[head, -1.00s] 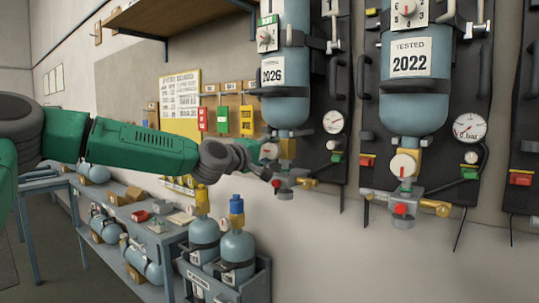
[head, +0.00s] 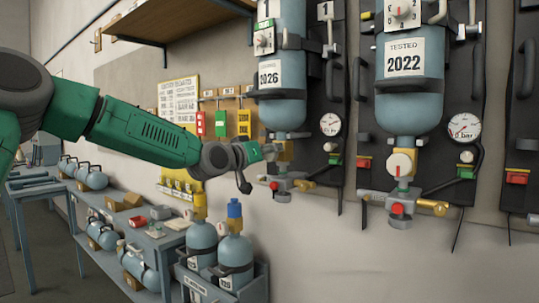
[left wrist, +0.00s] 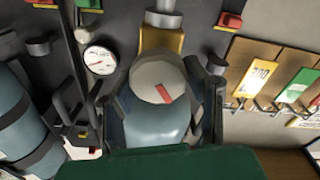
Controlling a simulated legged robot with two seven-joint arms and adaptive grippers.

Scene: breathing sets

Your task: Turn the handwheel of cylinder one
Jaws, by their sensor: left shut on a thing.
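Cylinder one (head: 283,103) is the blue-grey bottle at upper middle in the head view, with a "1" at its top and a 2026 label. Its brass valve (head: 287,150) points down. My left gripper (head: 266,152) reaches in from the left at the valve and hides most of the handwheel in the head view. In the left wrist view the round pale handwheel (left wrist: 158,82) with a red mark sits between the two dark fingers, which are shut on it. The red mark slants there. My right gripper is in neither view.
A second cylinder (head: 408,100) labelled 2022 hangs to the right, with its own white handwheel (head: 401,163). A pressure gauge (head: 331,124) is beside cylinder one. Below stand a crate (head: 256,285) with two bottles and a low bench with more cylinders.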

